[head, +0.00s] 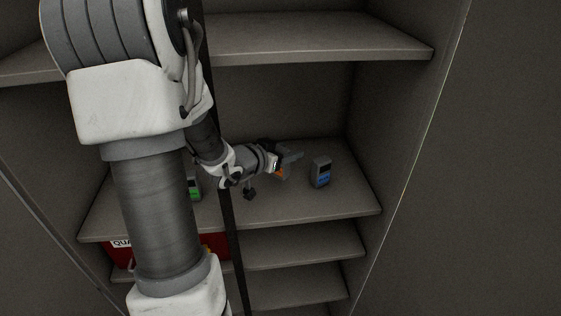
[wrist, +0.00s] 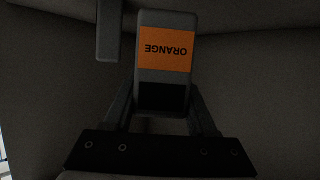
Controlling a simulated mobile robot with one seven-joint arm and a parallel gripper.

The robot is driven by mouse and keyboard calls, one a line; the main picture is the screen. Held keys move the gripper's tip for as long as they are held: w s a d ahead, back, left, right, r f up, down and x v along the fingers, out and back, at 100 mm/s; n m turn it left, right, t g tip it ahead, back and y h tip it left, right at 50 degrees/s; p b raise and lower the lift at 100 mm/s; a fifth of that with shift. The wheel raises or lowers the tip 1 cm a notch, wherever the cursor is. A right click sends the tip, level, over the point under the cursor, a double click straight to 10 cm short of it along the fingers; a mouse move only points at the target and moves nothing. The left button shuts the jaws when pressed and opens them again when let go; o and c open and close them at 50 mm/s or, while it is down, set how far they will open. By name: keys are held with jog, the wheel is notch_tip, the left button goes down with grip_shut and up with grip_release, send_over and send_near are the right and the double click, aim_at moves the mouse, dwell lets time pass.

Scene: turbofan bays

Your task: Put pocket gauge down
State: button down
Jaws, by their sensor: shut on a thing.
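The pocket gauge is a grey upright-looking block with an orange label reading ORANGE and a dark lower panel. It fills the middle of the wrist view (wrist: 165,48) and shows partly in the head view (head: 281,173). My gripper (head: 285,160) is shut on it, with one finger along each side in the wrist view (wrist: 162,100). The gauge is over the middle shelf (head: 262,212). I cannot tell whether it touches the shelf. Part of the gauge is hidden by my gripper in the head view.
A blue-labelled gauge (head: 320,172) stands on the shelf, just right of my gripper. A green-labelled one (head: 194,188) is at left, partly behind my arm. A red box (head: 122,254) sits below. An upper shelf (head: 310,38) overhangs; the shelf's front right is bare.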

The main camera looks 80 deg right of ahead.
jog(key=shift+f+b, duration=0.3)
jog(key=shift+f, duration=1.7)
jog(key=shift+f, duration=0.25)
jog(key=shift+c, duration=1)
grip_release()
jog(key=shift+r, duration=0.15)
